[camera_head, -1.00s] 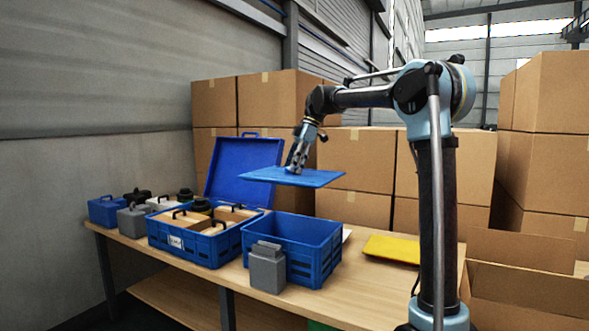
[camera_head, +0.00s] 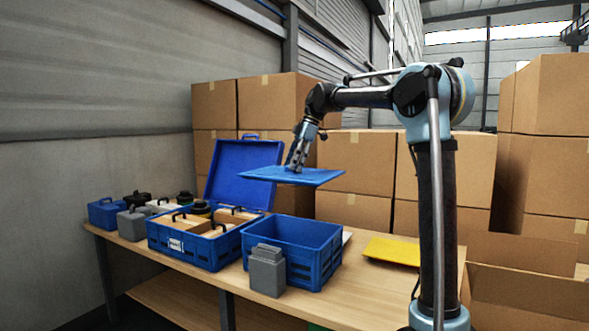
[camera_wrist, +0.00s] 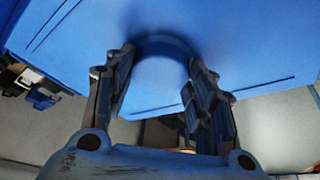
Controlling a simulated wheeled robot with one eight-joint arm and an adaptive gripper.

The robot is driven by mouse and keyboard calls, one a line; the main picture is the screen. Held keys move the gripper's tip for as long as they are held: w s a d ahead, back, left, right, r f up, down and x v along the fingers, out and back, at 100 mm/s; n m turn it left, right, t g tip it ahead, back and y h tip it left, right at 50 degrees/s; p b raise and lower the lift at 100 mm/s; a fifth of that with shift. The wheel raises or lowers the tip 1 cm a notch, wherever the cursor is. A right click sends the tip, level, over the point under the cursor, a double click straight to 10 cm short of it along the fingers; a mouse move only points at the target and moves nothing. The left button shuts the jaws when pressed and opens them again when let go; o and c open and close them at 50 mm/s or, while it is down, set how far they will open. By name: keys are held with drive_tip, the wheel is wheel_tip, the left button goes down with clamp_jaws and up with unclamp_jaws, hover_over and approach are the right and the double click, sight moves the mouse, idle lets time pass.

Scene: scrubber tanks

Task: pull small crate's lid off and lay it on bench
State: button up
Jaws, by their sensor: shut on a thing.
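My gripper (camera_head: 294,169) is shut on the blue lid (camera_head: 320,177) and holds it roughly level in the air, above the blue crate. In the wrist view the lid (camera_wrist: 230,40) fills the upper part, with a raised loop between the fingers of my gripper (camera_wrist: 160,70). The small blue crate (camera_head: 318,262) stands open-topped on the wooden bench (camera_head: 360,300), below the lid and apart from it. Its inside is only partly visible.
A larger blue crate (camera_head: 212,254) with its lid (camera_head: 240,178) propped up holds several items to the left. A grey canister (camera_head: 267,274) stands before the small crate. A yellow sheet (camera_head: 391,251) lies at right. Cardboard boxes (camera_head: 360,150) stack behind. Bench front right is clear.

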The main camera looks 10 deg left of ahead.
drive_tip(key=shift+r, duration=1.95)
